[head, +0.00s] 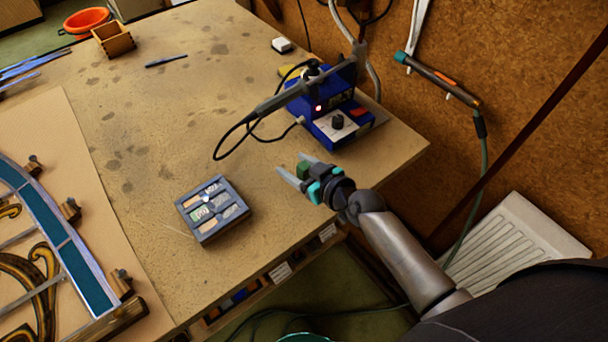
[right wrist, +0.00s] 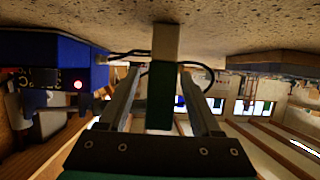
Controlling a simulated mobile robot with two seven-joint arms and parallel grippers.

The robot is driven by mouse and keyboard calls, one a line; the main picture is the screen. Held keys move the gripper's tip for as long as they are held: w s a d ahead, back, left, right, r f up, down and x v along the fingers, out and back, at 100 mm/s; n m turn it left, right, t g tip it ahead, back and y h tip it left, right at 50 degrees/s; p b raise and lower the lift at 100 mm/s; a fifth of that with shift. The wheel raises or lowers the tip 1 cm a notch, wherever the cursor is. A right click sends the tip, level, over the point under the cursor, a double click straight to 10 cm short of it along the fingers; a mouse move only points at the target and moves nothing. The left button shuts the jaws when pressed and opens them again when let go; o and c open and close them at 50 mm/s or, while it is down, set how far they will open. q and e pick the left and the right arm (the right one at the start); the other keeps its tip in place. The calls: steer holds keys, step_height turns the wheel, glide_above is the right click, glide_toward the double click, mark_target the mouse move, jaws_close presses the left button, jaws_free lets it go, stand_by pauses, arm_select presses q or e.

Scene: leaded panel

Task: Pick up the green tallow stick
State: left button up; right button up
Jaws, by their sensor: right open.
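The green tallow stick (head: 303,169) stands near the right edge of the workbench, a small green piece between the fingers of my right gripper (head: 293,166). In the right wrist view the stick (right wrist: 160,108) shows a dark green part and a pale tan part that meets the bench surface. The fingers of my right gripper (right wrist: 160,75) are open on either side of it, with gaps visible. My left gripper is in neither view.
A blue soldering station (head: 335,118) with a cable stands just behind the gripper. A dark sectioned tray (head: 213,226) lies to its left. The leaded panel (head: 75,265) is at the far left. The bench (head: 140,130) is mostly clear between. An orange bowl (head: 87,20) sits at the back.

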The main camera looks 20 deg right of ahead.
steer(key=shift+c, duration=0.2)
jaws_close()
stand_by(0.4)
